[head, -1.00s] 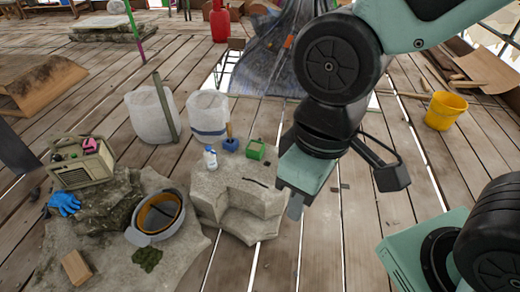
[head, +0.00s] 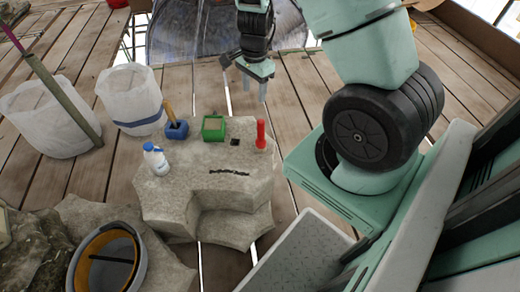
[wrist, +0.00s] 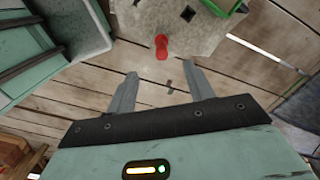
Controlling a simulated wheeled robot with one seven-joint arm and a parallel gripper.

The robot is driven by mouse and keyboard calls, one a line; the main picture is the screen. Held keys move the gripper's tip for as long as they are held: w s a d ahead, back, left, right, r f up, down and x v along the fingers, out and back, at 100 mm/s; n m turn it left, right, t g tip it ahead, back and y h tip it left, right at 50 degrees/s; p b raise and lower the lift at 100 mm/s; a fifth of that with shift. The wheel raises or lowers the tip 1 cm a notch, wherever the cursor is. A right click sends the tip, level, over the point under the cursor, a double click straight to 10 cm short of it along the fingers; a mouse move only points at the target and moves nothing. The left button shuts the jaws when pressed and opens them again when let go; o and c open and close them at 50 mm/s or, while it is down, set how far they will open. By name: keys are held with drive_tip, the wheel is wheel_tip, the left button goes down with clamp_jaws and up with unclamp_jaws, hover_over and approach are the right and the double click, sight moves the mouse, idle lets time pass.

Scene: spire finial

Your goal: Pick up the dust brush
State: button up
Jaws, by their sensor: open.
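A blue block-like holder (head: 176,130) with a tan handle (head: 169,111) sticking up stands on the back left of the pale stone block (head: 163,200). The tan-handled thing may be the dust brush; its bristles are not visible. A red upright piece (head: 261,135) stands at the block's right edge and also shows in the wrist view (wrist: 161,47). My gripper (head: 254,90) is open and empty, behind and above the block's right back edge. In the wrist view its fingers (wrist: 163,78) point toward the red piece, apart from it, over the plank floor.
The block also bears a white bottle with a blue cap (head: 156,160), a green box (head: 214,128), a small black piece (head: 235,142) and a dark strip (head: 229,172). A grey tub (head: 75,265) sits front left. White sacks (head: 132,97) stand at the left.

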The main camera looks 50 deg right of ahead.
sight(261, 128)
drive_tip(key=shift+m, duration=0.6)
drive_tip(key=d+f+b, duration=0.1)
drive_tip(key=f+b, duration=0.1)
drive_tip(key=f, duration=0.2)
drive_tip(key=d+f+b, duration=0.1)
drive_tip(key=f, duration=0.4)
drive_tip(key=d+f+b, duration=0.1)
drive_tip(key=f+b, duration=0.1)
drive_tip(key=f, duration=0.2)
drive_tip(key=shift+s+f+b, duration=0.3)
drive_tip(key=shift+s+f, duration=0.05)
drive_tip(key=shift+s, duration=0.05)
drive_tip(key=shift+w+a+f+b, duration=0.1)
drive_tip(key=shift+f+b, duration=0.65)
drive_tip(key=shift+f, duration=0.75)
drive_tip(key=shift+w+a+f+b, duration=0.1)
drive_tip(key=shift+f+b, duration=0.6)
drive_tip(key=shift+f, duration=0.75)
drive_tip(key=shift+r, duration=0.1)
